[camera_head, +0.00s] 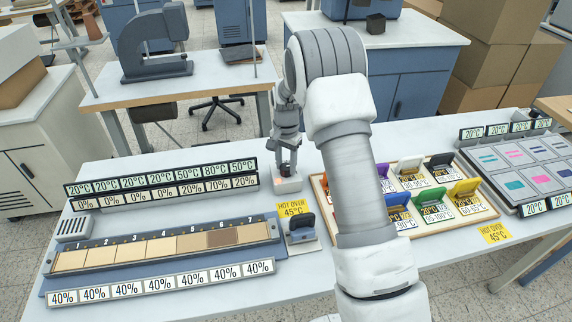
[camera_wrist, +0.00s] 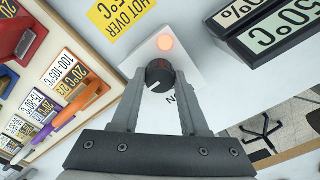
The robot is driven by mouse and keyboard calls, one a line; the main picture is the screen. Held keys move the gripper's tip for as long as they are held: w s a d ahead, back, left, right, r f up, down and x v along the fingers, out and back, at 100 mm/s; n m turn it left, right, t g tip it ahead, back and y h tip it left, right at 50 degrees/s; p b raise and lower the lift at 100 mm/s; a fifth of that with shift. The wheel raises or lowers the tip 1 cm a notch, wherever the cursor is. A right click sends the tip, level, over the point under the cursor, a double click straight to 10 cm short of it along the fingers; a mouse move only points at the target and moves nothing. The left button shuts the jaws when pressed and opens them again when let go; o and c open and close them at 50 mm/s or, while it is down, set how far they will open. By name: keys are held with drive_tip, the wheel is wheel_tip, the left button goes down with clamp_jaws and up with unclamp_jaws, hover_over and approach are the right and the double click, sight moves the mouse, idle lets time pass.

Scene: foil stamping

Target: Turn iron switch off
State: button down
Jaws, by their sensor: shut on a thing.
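The iron switch is a small white box (camera_head: 289,182) on the table, left of my arm in the head view. In the wrist view its white top (camera_wrist: 190,68) carries a round dark knob (camera_wrist: 160,70) and a glowing orange lamp (camera_wrist: 165,43). My gripper (camera_head: 287,163) points down onto the box. In the wrist view my gripper (camera_wrist: 160,82) has one finger on each side of the knob, shut on it. A letter "N" shows beside the knob; other marks are partly hidden. A small dark iron-like tool (camera_head: 301,224) stands on a pad in front of the box.
A yellow "HOT OVER 45°C" card (camera_head: 292,210) lies just in front of the switch. A wooden tray (camera_head: 462,219) of coloured holders is at right. Temperature and percent displays (camera_head: 160,180) and a numbered strip rack (camera_head: 165,247) are at left.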

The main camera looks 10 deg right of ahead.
drive_tip(key=n+b, duration=0.1)
drive_tip(key=n, duration=0.3)
drive_tip(key=shift+n, duration=0.3)
drive_tip(key=n+b, duration=0.1)
drive_tip(key=n, duration=0.7)
drive_tip(key=shift+n+b, duration=0.3)
drive_tip(key=shift+n, duration=2.1)
drive_tip(key=shift+c, duration=2.1)
unclamp_jaws()
drive_tip(key=shift+r, duration=0.1)
